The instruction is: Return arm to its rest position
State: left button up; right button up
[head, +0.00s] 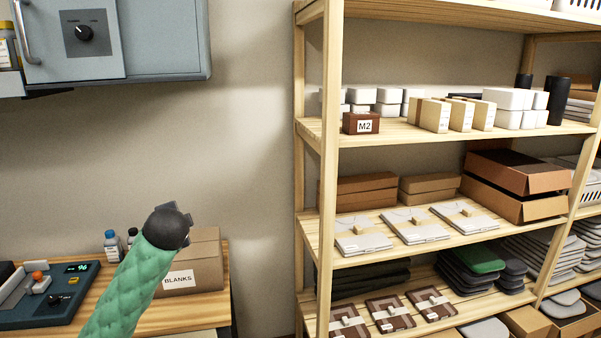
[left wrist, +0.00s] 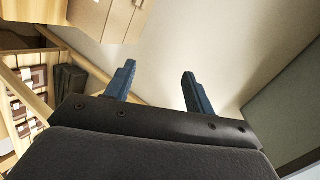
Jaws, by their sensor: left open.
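My left arm, in a quilted green sleeve (head: 128,285), reaches up from the bottom left of the head view. Its dark left gripper (head: 182,214) is raised in front of the wall, above and in front of the BLANKS box. In the left wrist view the two blue fingers of the left gripper (left wrist: 159,74) stand apart with nothing between them. My right gripper is in neither view.
A cardboard box labelled BLANKS (head: 205,262) stands on the wooden bench behind my arm. A dark control device (head: 48,305) is at left. A grey cabinet (head: 160,40) hangs above. A loaded wooden shelf unit (head: 330,150) fills the right. Wall between is clear.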

pick_arm(q)
jog(key=s+d+f+n+g+h, duration=0.15)
jog(key=s+d+f, duration=0.25)
jog(key=s+f, duration=0.7)
jog(key=s+d+f+n+g+h, duration=0.1)
jog(key=s+d+f+n+g, duration=0.15)
jog(key=s+f, duration=0.85)
jog(key=s+d+f+n+g+h, duration=0.1)
jog(key=s+d+f+n+g, duration=0.15)
jog(key=s+f, duration=0.75)
jog(key=s+d+f+n+g+h, duration=0.1)
jog(key=s+d+f+n+g, duration=0.15)
jog(key=s+f, duration=0.8)
jog(key=s+d+f, duration=0.1)
jog(key=s+f, duration=0.1)
jog(key=f, duration=0.9)
jog(key=s+d+f+g, duration=0.1)
jog(key=s+f, duration=0.2)
jog(key=f, duration=0.9)
jog(key=s+d+f, duration=0.1)
jog(key=s+f, duration=0.2)
jog(key=f, duration=0.8)
jog(key=shift+f+n+g, duration=0.2)
jog(key=shift+n+g, duration=0.1)
jog(key=shift+g, duration=0.1)
jog(key=shift+s+h, duration=0.1)
jog(key=shift+h, duration=0.15)
